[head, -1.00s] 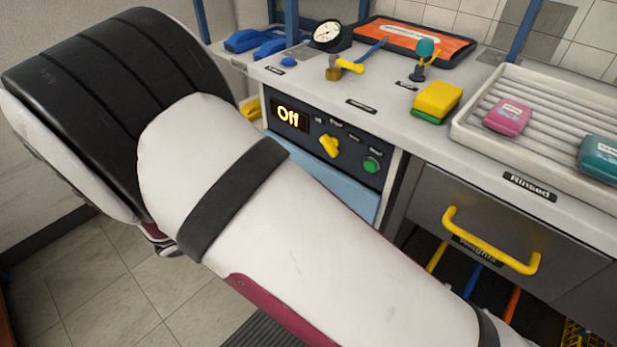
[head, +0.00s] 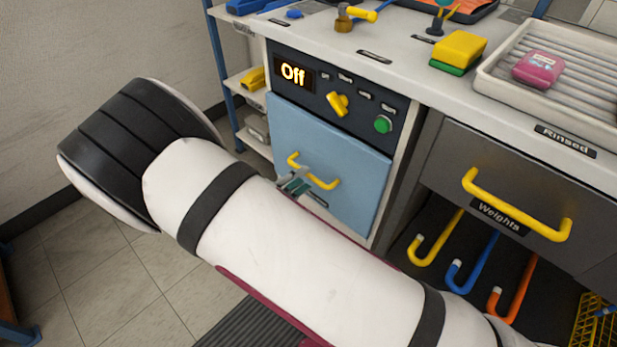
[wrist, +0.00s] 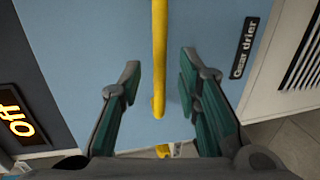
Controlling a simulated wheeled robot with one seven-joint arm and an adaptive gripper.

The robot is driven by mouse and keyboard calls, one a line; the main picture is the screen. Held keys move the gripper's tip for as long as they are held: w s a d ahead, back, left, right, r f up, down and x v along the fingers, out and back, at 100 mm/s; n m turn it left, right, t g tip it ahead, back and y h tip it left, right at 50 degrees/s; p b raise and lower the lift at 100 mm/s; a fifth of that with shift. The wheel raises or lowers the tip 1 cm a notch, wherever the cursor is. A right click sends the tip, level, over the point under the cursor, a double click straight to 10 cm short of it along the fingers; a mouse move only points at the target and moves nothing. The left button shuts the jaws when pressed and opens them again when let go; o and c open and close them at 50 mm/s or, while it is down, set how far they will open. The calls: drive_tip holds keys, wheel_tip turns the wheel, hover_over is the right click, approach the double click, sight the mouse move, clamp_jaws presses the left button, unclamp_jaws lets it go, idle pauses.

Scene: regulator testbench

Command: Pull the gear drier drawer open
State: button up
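The gear drier drawer (head: 355,178) has a light blue front, and it looks shut under the control panel. Its yellow bar handle (head: 322,181) shows in the head view, partly covered by my gripper and arm. In the wrist view the handle (wrist: 159,45) runs down the picture between my fingers, with the "Gear drier" label (wrist: 245,48) to the right. My gripper (wrist: 160,65) is open, one finger on each side of the bar, with gaps on both sides.
The control panel (head: 335,95) above has an "Off" display (head: 293,73), a yellow knob (head: 338,103) and a green button (head: 383,124). To the right is the grey Weights drawer (head: 500,185) with a yellow handle, with several coloured hooks below it. Open floor (head: 100,265) lies left.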

sight(307, 176)
drive_tip(key=shift+b+x, duration=0.4)
drive_tip(key=shift+x, duration=1.4)
clamp_jaws()
